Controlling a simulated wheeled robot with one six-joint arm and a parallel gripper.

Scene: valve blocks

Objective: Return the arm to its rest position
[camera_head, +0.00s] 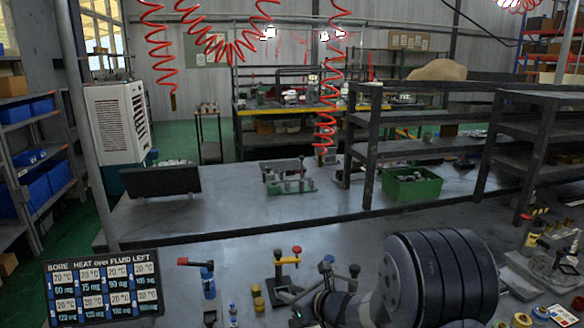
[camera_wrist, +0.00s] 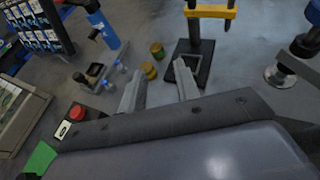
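My arm reaches in from the lower right of the head view, its thick dark banded link lying over the workbench (camera_head: 240,270). My gripper (camera_wrist: 159,82) shows in the wrist view with its two grey fingers apart and nothing between the tips. The fingers point over the bench towards a dark stand with a yellow crossbar (camera_wrist: 212,12) and its black base plate (camera_wrist: 205,66). In the head view the fingers are small and partly hidden by the wrist and dark fittings, so their exact gap is unclear there.
A blue bottle-like block with a red handle (camera_head: 208,281) stands left of the yellow-topped stand (camera_head: 287,258). A sign board (camera_head: 103,289) is at the lower left. Small yellow and blue pieces lie between. A green crate (camera_head: 412,187) sits on the far bench. Bare bench lies behind the stands.

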